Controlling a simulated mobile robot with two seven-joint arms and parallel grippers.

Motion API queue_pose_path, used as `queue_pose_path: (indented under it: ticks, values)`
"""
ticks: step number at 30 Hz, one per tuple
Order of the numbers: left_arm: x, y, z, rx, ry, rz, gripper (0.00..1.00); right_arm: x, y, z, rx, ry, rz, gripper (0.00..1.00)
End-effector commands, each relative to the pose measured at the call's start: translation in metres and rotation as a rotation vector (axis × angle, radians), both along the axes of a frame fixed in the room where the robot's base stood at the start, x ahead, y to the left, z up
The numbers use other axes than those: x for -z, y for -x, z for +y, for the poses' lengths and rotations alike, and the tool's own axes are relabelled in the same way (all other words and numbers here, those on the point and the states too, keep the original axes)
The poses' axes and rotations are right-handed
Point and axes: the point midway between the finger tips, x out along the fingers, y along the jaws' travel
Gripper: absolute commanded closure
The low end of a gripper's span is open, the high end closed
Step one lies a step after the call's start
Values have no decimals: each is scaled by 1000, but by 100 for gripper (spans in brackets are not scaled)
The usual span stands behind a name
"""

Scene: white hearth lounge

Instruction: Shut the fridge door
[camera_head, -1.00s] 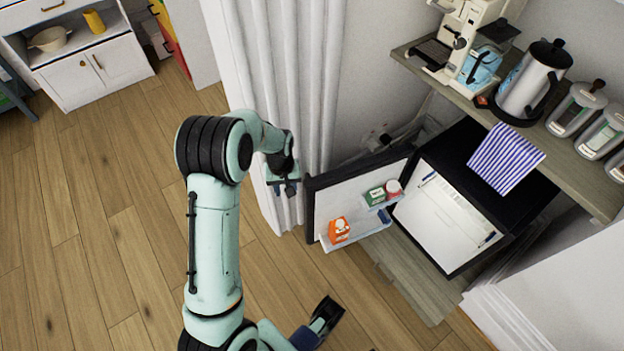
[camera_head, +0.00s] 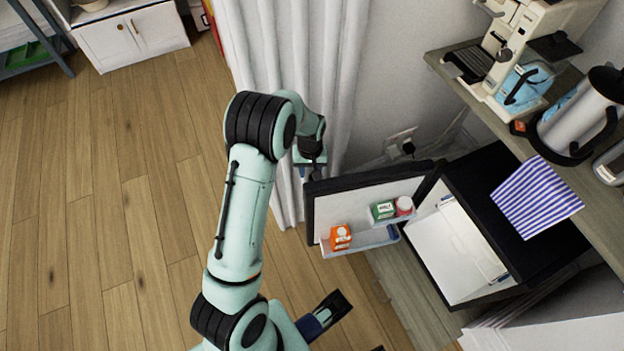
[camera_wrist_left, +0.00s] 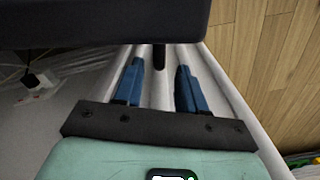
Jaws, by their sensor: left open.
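The small black fridge (camera_head: 487,172) stands under a wooden shelf at the right. Its door (camera_head: 375,178) stands wide open to the left, its white inner side facing the camera. Door racks hold an orange carton (camera_head: 341,237), a green box (camera_head: 383,210) and a red-and-white jar (camera_head: 404,206). My left gripper (camera_head: 312,172) is at the outer side of the door, near its free end. In the left wrist view its blue fingers (camera_wrist_left: 160,78) are apart with nothing gripped, close to the dark door edge (camera_wrist_left: 110,22). Contact cannot be told. A blue-and-black end of mine, perhaps my right gripper, shows low in the head view.
A white curtain (camera_head: 290,75) hangs close behind my left gripper. A wall socket with a plug (camera_head: 402,146) is behind the door. A striped cloth (camera_head: 537,197) lies on the fridge top. A coffee machine (camera_head: 520,60) stands on the shelf. Wooden floor (camera_head: 110,220) is clear at left.

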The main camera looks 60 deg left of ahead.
Motion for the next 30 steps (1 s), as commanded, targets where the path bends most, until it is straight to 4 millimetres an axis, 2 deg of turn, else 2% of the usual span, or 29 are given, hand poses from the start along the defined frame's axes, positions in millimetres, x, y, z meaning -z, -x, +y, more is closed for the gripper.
queue_pose_path:
  ticks: [1, 3, 9, 20, 21, 23, 24, 25, 30]
  values:
    - [14, 0, 0, 0, 1, 3, 60, 5, -4, -2, 5, 5, -9, 2]
    - [26, 1, 0, -1, 1, 3, 60, 9, -8, -4, 10, 11, -22, 2]
    - [48, 0, 0, 1, 0, 0, 60, 14, -17, -8, 20, 22, -46, 2]
    - [53, 0, 0, 1, 0, -1, 60, 15, -20, -9, 22, 25, -53, 2]
    - [53, 0, 0, 1, 0, -1, 63, 15, -20, -9, 22, 25, -53, 2]
    - [53, 0, 0, 1, 0, -1, 83, 15, -20, -9, 22, 25, -53, 2]
    - [53, 0, 0, 1, 0, -1, 96, 15, -20, -9, 22, 25, -53, 2]
    - [53, 0, 0, 1, -1, -1, 100, 15, -19, -9, 22, 25, -53, 2]
    - [52, 1, 1, 0, -1, 0, 100, 15, -19, -9, 21, 25, -52, 2]
